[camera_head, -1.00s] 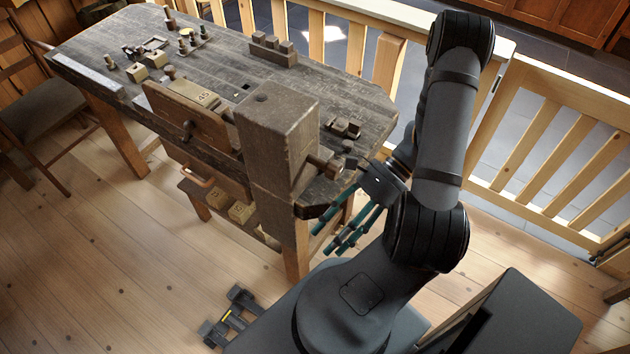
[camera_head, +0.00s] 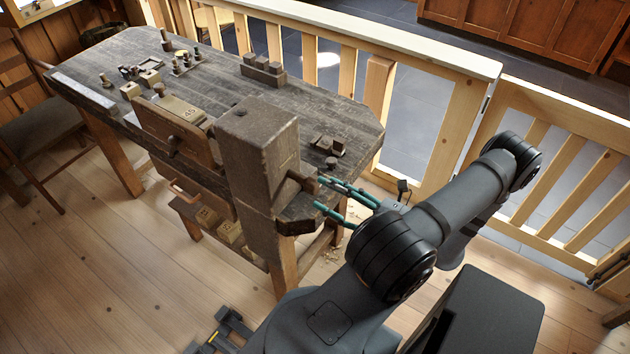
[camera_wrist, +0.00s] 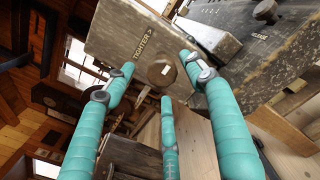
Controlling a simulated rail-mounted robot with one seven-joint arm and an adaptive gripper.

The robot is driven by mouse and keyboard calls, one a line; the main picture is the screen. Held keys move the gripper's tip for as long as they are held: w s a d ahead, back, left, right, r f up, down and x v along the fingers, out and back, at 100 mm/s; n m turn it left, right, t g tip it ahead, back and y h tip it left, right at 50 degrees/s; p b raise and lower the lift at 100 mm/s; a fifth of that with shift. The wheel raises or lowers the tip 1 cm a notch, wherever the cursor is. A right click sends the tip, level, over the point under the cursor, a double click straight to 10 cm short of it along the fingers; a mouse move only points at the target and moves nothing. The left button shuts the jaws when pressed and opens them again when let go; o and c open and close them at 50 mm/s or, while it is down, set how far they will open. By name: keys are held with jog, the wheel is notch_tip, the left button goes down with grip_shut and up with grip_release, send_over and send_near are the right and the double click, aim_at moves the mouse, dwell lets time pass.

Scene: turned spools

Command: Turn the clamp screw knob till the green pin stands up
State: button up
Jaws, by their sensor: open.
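The clamp screw knob (camera_wrist: 162,73) shows in the wrist view as a round brown disc with a small pale mark, on a wooden face lettered "TIGHTER" with an arrow. In the head view the knob (camera_head: 301,183) sticks out from the right side of the large wooden block (camera_head: 255,150) at the bench end. My gripper (camera_head: 322,193) has teal fingers pointing at this end. In the wrist view my gripper (camera_wrist: 160,76) is open, its fingertips spread around the knob's outline; I cannot tell whether they touch it. I cannot make out a green pin.
The wooden workbench (camera_head: 330,100) carries small blocks (camera_head: 329,146), a block rack (camera_head: 263,69) and several turned pieces at the far left. A wooden railing (camera_head: 430,70) runs behind. Open plank floor (camera_head: 90,270) lies in front.

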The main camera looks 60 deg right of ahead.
aim_at(319, 186)
jog(key=shift+w+p, duration=0.45)
jog(key=shift+w, duration=1.7)
jog(key=shift+c, duration=0.2)
jog(key=shift+r, duration=0.1)
jog(key=c, duration=1.1)
